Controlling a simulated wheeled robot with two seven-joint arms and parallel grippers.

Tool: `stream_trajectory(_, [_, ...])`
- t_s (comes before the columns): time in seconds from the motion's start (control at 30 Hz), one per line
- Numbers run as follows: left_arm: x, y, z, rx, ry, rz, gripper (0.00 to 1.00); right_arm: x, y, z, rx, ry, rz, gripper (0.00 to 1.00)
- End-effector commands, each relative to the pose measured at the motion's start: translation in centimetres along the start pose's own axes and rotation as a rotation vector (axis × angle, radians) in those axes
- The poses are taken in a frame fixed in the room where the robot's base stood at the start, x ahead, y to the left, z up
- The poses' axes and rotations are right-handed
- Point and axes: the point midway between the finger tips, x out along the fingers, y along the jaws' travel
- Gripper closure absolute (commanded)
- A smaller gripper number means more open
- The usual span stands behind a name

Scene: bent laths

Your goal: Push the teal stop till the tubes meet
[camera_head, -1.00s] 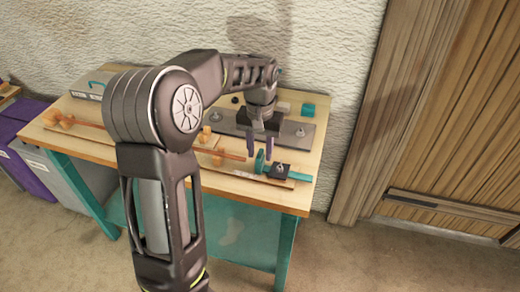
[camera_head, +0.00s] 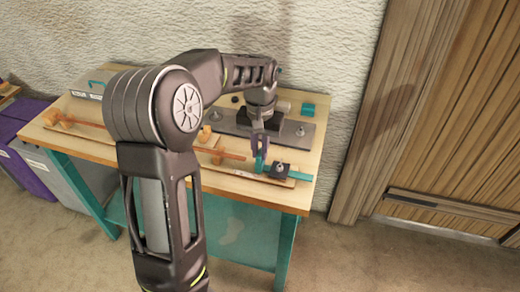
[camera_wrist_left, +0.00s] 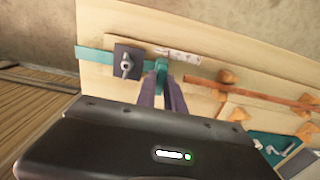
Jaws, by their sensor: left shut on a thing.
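The teal stop (camera_head: 261,165) is a small upright piece at the end of a teal bar (camera_head: 302,176), which runs through a dark clamp block (camera_head: 281,170) with a knob. In the left wrist view the teal stop (camera_wrist_left: 161,72) stands between the fingertips of my left gripper (camera_wrist_left: 163,90), which is shut on it. My left gripper (camera_head: 260,148) also shows in the head view, low over the bench. A thin orange-brown tube (camera_head: 228,154) lies left of the stop; its near end (camera_wrist_left: 195,79) is a short way from it. The tubes' meeting point is not clear.
Wooden blocks (camera_wrist_left: 228,76) carry the tube along a pale board. A grey metal plate (camera_head: 304,127) and a teal block (camera_head: 308,108) lie at the back right of the bench. A case (camera_head: 92,86) stands at the back left. My left arm hides the bench's middle.

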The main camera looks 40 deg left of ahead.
Motion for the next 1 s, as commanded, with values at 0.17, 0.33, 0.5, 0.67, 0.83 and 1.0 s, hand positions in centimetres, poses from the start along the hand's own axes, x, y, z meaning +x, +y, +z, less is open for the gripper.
stream_trajectory(0.17, [-0.04,0.01,-0.01,0.0,0.0,0.0,1.0,-0.01,0.0,0.0,0.0,0.0,0.0,0.64])
stream_trajectory(0.33, [-0.05,0.0,-0.02,0.0,0.001,0.0,1.0,-0.01,0.0,0.0,0.0,0.0,0.0,0.64])
stream_trajectory(0.5, [-0.05,0.0,-0.02,0.0,0.001,0.0,1.0,-0.01,0.0,0.0,0.0,0.0,0.0,0.64])
stream_trajectory(0.67, [-0.06,0.0,-0.02,0.0,0.001,0.0,1.0,-0.01,-0.01,0.0,0.0,0.0,0.0,0.64])
stream_trajectory(0.83, [-0.07,0.0,-0.03,0.0,0.001,0.0,1.0,-0.01,-0.01,0.0,0.0,0.0,0.0,0.64])
stream_trajectory(1.0, [-0.08,-0.65,-0.04,-0.002,0.001,0.0,1.0,-0.04,-0.02,0.0,0.0,0.0,0.0,0.64])
